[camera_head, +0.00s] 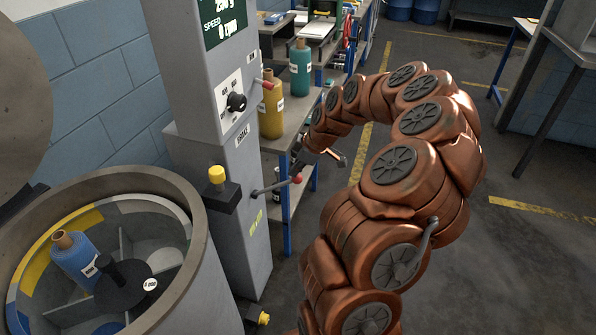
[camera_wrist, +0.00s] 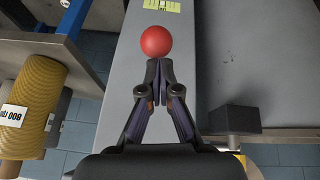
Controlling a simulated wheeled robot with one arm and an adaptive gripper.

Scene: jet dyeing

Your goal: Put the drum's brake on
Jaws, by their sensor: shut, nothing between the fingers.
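The drum (camera_head: 182,255) is the big grey tub at the lower left of the head view, open at the top. The brake lever (camera_head: 270,188) sticks out from the side of the grey column and ends in a red ball knob (camera_head: 297,179). In the wrist view the red knob (camera_wrist: 156,42) is just beyond my fingertips; I cannot tell if they touch it. My gripper (camera_wrist: 159,68) is shut with nothing between its fingers. In the head view my gripper (camera_head: 299,168) is beside the knob, partly hidden by my wrist.
The grey column (camera_head: 205,155) carries a display reading SPEED 0, a black rotary knob (camera_head: 236,102) and a second red-tipped lever (camera_head: 267,84). A yellow-topped button box (camera_head: 222,195) stands beside the drum. A shelf behind holds yellow (camera_head: 271,110) and teal (camera_head: 300,70) bobbins. Open floor lies right.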

